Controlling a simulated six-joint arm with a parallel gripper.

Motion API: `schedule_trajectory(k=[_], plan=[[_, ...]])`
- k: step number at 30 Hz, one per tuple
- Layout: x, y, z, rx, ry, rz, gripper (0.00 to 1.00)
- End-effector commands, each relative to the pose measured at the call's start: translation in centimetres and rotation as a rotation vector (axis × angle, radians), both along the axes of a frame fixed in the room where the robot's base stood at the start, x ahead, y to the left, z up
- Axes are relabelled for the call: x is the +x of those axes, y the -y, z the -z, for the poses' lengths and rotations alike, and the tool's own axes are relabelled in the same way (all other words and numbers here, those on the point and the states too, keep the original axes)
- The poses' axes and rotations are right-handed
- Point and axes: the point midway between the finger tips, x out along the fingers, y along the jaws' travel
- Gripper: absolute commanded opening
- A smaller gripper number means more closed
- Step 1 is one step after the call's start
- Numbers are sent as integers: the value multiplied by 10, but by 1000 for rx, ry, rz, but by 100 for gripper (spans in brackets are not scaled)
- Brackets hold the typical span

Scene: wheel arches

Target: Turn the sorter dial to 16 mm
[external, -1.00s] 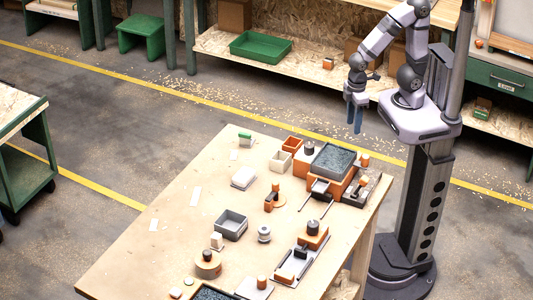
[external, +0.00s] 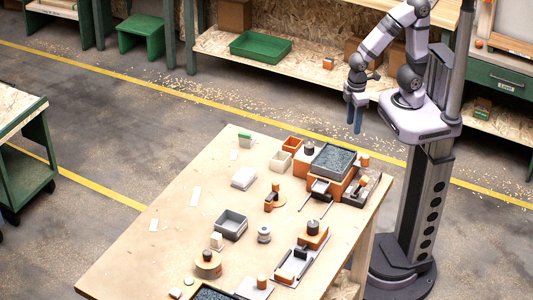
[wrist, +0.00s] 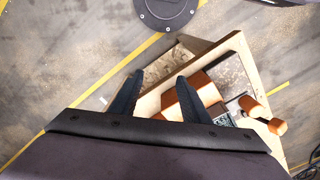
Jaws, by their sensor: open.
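My gripper (external: 355,117) hangs beyond the far right end of the workbench, pointing down, with nothing between its fingers. In the wrist view its two dark fingers (wrist: 157,88) stand apart. The likely sorter is the orange unit with a tray of grey gravel (external: 333,160) at the bench's far right corner. A dark knob (external: 310,148) stands at its left. Other dark knobs sit on a round tan base (external: 207,255) and on an orange block (external: 313,227). I cannot tell which knob is the sorter dial; no scale marks are readable.
The bench (external: 130,262) also holds a grey open bin (external: 231,225), a white block (external: 243,178), small orange bins (external: 280,161) and a rail fixture (external: 300,262). The bench's left side is mostly clear. Shelving with a green tray (external: 260,46) stands behind.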

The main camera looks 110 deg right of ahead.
Motion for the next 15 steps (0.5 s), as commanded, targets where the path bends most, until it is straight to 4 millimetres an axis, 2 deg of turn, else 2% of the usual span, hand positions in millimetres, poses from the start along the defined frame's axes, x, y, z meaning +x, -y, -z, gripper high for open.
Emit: schedule_trajectory(k=[7,12,15], plan=[[-2,5,-10,0,-15,22,47],[-22,15,-9,6,-136,78,47],[-15,22,-11,16,-191,122,47]])
